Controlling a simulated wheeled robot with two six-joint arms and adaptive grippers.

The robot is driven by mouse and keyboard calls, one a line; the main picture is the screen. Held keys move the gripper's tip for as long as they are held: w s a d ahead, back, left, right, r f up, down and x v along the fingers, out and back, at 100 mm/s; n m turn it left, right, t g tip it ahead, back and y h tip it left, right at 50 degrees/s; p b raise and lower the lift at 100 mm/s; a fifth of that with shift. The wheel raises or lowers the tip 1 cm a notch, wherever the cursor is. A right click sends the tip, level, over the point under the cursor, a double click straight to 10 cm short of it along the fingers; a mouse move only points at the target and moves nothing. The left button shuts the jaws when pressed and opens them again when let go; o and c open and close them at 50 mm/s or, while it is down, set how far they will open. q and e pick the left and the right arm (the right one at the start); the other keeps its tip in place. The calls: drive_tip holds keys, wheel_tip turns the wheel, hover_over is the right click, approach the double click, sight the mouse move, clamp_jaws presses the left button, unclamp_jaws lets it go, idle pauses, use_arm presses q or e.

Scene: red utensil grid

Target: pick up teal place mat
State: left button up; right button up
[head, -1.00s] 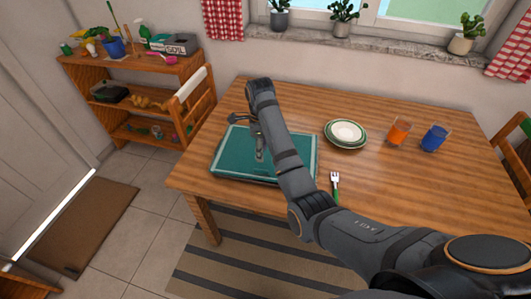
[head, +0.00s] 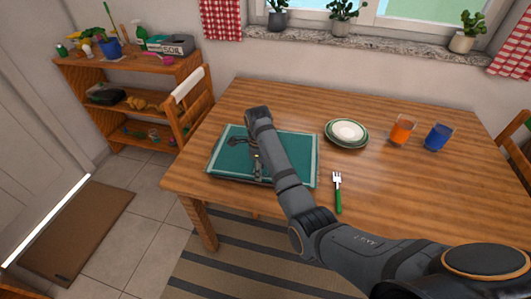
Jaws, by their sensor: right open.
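The teal place mat (head: 228,163) with a pale border lies on the left part of the wooden table (head: 400,190). It looks like more than one layer, with a dark edge along the front. My right arm crosses in front of it and hides part of its middle and back. My right gripper (head: 247,156) is open over the middle of the mat. I cannot tell whether its fingers touch the mat. My left gripper is not in view.
Stacked plates (head: 346,133) stand right of the mat. A green-handled fork (head: 338,192) lies at the front. An orange glass (head: 402,129) and a blue glass (head: 437,137) stand farther right. A chair (head: 192,105) is at the table's left end.

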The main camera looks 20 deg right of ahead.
clamp_jaws()
drive_tip(key=shift+r, duration=0.1)
wheel_tip(320, 180, up, 4)
drive_tip(key=shift+w+f, duration=0.1)
wheel_tip(320, 180, up, 6)
drive_tip(key=p, duration=0.4)
